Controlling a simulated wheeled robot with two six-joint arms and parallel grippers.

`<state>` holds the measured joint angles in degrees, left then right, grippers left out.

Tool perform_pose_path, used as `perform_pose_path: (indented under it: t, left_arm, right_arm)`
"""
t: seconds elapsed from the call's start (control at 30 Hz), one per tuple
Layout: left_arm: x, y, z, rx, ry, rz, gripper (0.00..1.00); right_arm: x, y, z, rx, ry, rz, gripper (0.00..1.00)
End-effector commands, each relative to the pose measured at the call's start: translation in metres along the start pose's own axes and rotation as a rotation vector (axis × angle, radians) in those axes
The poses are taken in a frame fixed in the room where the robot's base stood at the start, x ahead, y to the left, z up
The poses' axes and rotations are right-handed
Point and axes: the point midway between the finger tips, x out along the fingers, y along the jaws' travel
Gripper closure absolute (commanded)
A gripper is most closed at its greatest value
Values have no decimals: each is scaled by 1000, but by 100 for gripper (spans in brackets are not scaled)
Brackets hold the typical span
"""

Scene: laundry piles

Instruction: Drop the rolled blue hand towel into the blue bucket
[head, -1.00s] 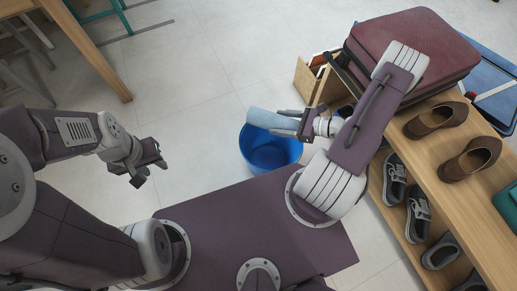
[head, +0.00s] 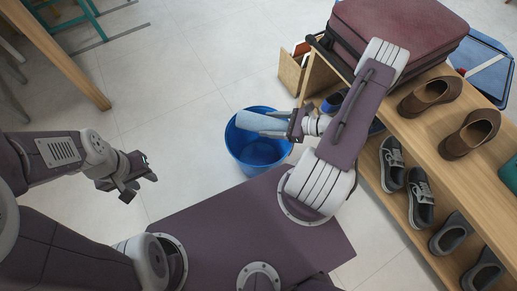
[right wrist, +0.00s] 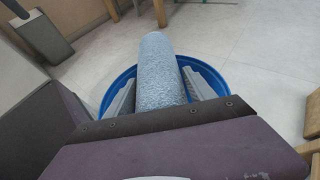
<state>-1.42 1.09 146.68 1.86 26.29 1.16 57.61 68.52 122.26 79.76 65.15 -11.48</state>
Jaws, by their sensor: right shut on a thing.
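The rolled light-blue hand towel (head: 258,121) is held in my right gripper (head: 286,127), over the blue bucket (head: 254,152) on the floor. In the right wrist view the towel (right wrist: 160,72) lies between the two fingers, which are shut on it, and points away from me. The rim of the bucket (right wrist: 213,76) shows behind and to both sides of it. Most of the bucket's inside is hidden there. My left gripper (head: 147,177) is off to the left over bare floor, empty, with its fingers apart.
A wooden shelf bench (head: 440,188) with shoes stands at the right, with a dark red suitcase (head: 395,35) on top. A wooden box (head: 293,72) stands beyond its far end. A table edge (head: 62,57) is at the upper left. The floor around the bucket's left is clear.

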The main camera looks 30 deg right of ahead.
Motion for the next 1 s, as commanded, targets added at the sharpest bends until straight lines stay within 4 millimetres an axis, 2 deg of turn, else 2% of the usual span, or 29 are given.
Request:
perform_pose_path:
  t: [0.07,0.1,0.17,0.43,0.53,0.8,1.0]
  left_arm:
    - [-1,0,0,0,0,0,64]
    - [-1,0,0,0,0,0,64]
    - [-1,0,0,0,0,0,64]
    - [-1,0,0,0,0,0,64]
    - [-7,0,-1,0,0,0,64]
    - [-43,1,-4,0,0,0,64]
    - [-52,1,-5,0,0,0,64]
  right_arm:
    - [0,0,1,0,-1,0,86]
    - [0,0,1,0,-1,0,29]
    - [0,0,1,0,-1,0,12]
    - [0,0,1,0,0,0,12]
    - [-7,0,3,0,0,-2,12]
    - [-65,-1,7,1,1,-6,12]
    - [-89,0,3,0,-1,-2,12]
